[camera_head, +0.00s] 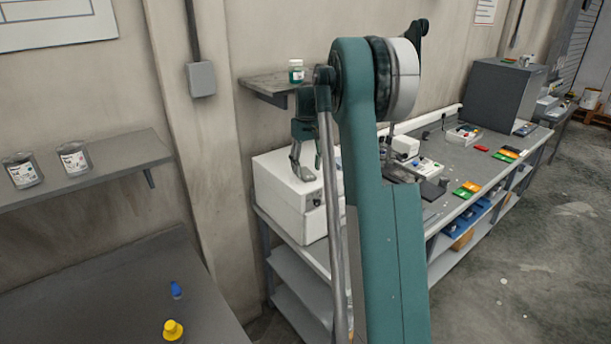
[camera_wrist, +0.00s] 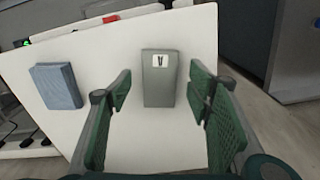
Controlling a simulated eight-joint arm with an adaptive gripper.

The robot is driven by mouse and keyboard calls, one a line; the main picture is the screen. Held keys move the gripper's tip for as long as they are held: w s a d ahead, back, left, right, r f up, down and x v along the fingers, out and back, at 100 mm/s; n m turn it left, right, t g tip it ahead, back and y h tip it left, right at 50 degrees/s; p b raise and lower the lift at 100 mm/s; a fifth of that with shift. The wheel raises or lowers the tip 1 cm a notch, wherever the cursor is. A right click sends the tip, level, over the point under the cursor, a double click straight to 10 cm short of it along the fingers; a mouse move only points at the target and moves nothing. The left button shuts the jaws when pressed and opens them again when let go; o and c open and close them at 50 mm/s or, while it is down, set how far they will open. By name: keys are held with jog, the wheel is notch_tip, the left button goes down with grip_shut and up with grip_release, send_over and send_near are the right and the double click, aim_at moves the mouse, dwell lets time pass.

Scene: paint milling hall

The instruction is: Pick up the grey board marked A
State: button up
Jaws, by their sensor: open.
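The grey board marked A (camera_wrist: 158,88) lies on a white flat top in the wrist view. Its white label with a dark letter is at the far end, and the letter looks upside down. My gripper (camera_wrist: 160,92) is open, with its two green fingers apart on either side of the board in the picture. The gap in height between fingers and board is hard to judge. In the head view my gripper (camera_head: 304,165) hangs pointing down over the white box (camera_head: 285,195). I cannot make out the board there.
A blue-grey block (camera_wrist: 56,86) lies left of the board on the same white top. A wall shelf (camera_head: 268,84) with a small green jar (camera_head: 296,71) is close above my gripper. The long bench (camera_head: 465,153) at right holds trays and coloured pieces.

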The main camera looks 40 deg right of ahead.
aim_at(306, 174)
jog(key=shift+f, duration=1.15)
jog(key=shift+c, duration=0.4)
jog(key=c, duration=0.9)
